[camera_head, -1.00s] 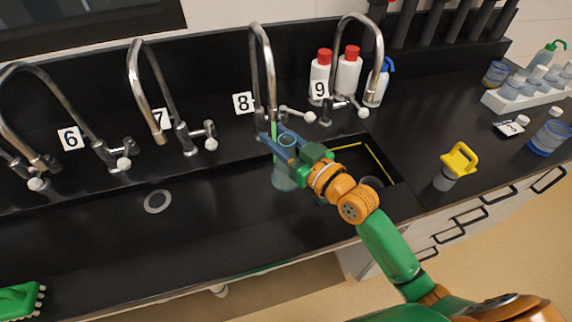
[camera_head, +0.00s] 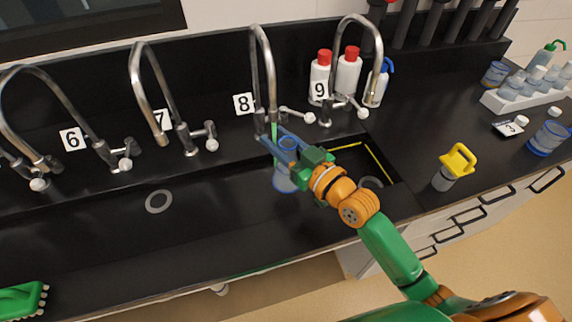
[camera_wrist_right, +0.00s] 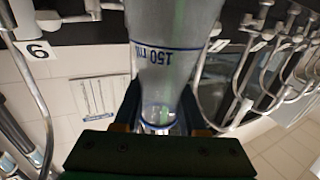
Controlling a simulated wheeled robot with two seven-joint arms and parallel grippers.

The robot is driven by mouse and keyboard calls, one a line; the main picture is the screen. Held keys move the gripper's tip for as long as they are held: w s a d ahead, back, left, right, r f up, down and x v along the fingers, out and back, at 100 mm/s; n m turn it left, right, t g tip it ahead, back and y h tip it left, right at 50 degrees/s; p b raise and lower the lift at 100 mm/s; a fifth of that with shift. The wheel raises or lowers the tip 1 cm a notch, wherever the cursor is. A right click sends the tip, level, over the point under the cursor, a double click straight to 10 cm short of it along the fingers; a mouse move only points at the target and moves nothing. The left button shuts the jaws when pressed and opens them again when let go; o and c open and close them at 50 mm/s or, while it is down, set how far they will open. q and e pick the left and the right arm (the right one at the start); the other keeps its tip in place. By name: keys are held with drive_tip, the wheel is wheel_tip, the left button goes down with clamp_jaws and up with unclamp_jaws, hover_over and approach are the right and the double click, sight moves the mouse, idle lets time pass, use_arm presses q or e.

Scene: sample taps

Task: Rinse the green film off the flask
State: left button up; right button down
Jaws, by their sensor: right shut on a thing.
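The clear glass flask (camera_head: 286,180) looks bluish in the head view, over the black sink trough below tap 8 (camera_head: 267,65). The flask's far side is hidden. My left gripper is out of view.
Tap 7 (camera_head: 150,85) and tap 6 (camera_head: 40,75) stand to the left, tap 9 (camera_head: 358,30) to the right. Red-capped bottles (camera_head: 348,75) stand behind tap 9. A yellow-handled object (camera_head: 457,162) is on the right counter, a green brush (camera_head: 22,299) at lower left.

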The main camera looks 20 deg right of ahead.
sight(292, 154)
drive_tip(key=shift+p+v, duration=0.75)
drive_tip(key=shift+v, duration=3.05)
drive_tip(key=shift+s+a, duration=0.1)
drive_tip(key=shift+a, duration=0.1)
drive_tip(key=shift+r, duration=0.2)
drive_tip(key=s+d+r+p, duration=0.1)
drive_tip(key=s+r+p, duration=0.2)
drive_tip(key=s+p, duration=0.1)
drive_tip(key=shift+s+d+r+p, duration=0.3)
drive_tip(key=shift+d+r+p, duration=0.05)
drive_tip(key=shift+d+p, duration=0.1)
